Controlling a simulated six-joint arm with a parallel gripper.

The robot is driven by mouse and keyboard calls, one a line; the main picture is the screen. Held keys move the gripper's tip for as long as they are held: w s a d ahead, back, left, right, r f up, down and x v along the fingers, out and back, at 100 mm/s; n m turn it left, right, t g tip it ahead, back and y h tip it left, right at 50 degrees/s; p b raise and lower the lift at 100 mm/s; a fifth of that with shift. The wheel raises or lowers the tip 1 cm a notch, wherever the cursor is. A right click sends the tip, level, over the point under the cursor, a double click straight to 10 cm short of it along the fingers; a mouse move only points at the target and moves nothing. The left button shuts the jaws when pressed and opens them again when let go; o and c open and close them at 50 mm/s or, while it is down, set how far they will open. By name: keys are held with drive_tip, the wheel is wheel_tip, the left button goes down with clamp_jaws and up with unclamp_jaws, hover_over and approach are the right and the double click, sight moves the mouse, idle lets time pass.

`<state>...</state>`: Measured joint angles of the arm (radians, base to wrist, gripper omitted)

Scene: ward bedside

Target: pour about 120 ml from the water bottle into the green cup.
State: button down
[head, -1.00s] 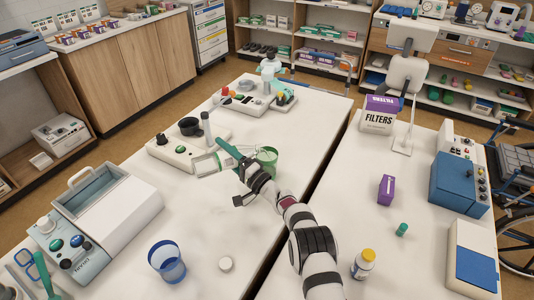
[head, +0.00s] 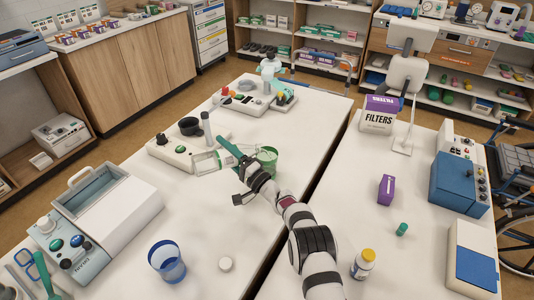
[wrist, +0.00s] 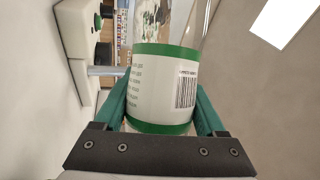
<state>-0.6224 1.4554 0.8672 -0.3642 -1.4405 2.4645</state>
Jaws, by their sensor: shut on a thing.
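My gripper (head: 238,158) is shut on the water bottle (head: 207,162) above the left table. The bottle is clear and strongly tilted, close to lying level in the head view. In the wrist view (wrist: 160,88) its white label with green bands and a barcode sits between my two green fingers. The green cup (head: 268,154) stands just right of and beyond my gripper, partly hidden by it. The bottle's mouth, any flow of water and the level in the cup cannot be made out.
A white device with knobs (head: 180,150) is close left of the bottle. A gap (head: 318,185) separates the two tables. The table's middle is clear.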

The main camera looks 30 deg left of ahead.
drive_tip(key=shift+r, duration=0.15)
idle(0.3)
drive_tip(key=shift+s+a+f+n+g+h, duration=0.15)
drive_tip(key=shift+f+n+g+h, duration=0.15)
drive_tip(key=shift+f+n, duration=0.55)
drive_tip(key=shift+s+a+f+n+g+h, duration=0.15)
drive_tip(key=shift+f+n+g+h, duration=0.15)
drive_tip(key=shift+f+n, duration=0.5)
drive_tip(key=shift+s+a+f+n+g+h, duration=0.15)
drive_tip(key=shift+f+n+g+h, duration=0.25)
drive_tip(key=shift+n, duration=0.75)
drive_tip(key=shift+d+f, duration=0.1)
drive_tip(key=shift+d, duration=0.05)
